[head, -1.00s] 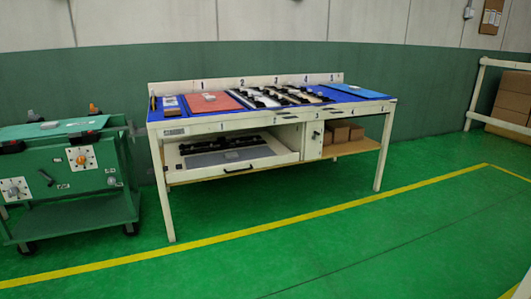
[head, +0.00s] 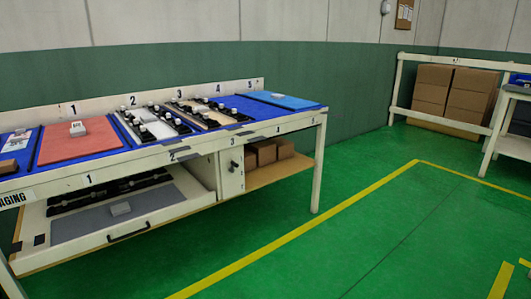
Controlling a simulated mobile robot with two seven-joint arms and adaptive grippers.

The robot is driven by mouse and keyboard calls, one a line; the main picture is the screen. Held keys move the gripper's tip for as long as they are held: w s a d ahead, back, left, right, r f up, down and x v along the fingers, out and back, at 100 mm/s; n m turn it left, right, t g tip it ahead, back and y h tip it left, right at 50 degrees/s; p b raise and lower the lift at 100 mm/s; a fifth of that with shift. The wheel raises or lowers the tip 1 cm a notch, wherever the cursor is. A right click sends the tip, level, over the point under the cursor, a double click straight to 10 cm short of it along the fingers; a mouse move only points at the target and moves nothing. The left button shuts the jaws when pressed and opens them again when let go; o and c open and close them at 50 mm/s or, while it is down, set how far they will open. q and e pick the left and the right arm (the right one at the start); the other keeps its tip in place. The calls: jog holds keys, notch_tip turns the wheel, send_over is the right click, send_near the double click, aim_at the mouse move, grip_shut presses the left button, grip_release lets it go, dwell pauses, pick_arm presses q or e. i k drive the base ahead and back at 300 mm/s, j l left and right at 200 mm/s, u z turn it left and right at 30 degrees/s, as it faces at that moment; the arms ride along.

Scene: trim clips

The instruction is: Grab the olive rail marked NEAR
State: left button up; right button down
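No rail that I can make out as olive or marked NEAR shows in the head view. Dark rails (head: 110,191) lie at the back of the open drawer (head: 165,212) under the bench; their markings are too small to read. On the bench top, pale and tan panels with dark strips and small white blocks (head: 158,124) lie around numbers 2 to 4. Neither of my grippers is in view.
The white bench (head: 318,170) has a blue top with a red mat (head: 79,139) and a light blue mat (head: 285,100). Cardboard boxes (head: 268,153) sit on its lower shelf. A box rack (head: 396,95) stands behind. Green floor (head: 390,220) is clear at right.

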aim_at(175, 125)
jog(key=i+l+u, duration=0.15)
jog(key=i, duration=0.3)
jog(key=i+l+u, duration=0.1)
jog(key=i+l, duration=0.15)
jog(key=i, duration=0.2)
jog(key=i+l+u, duration=0.15)
jog(key=i+l, duration=0.15)
jog(key=i, duration=0.1)
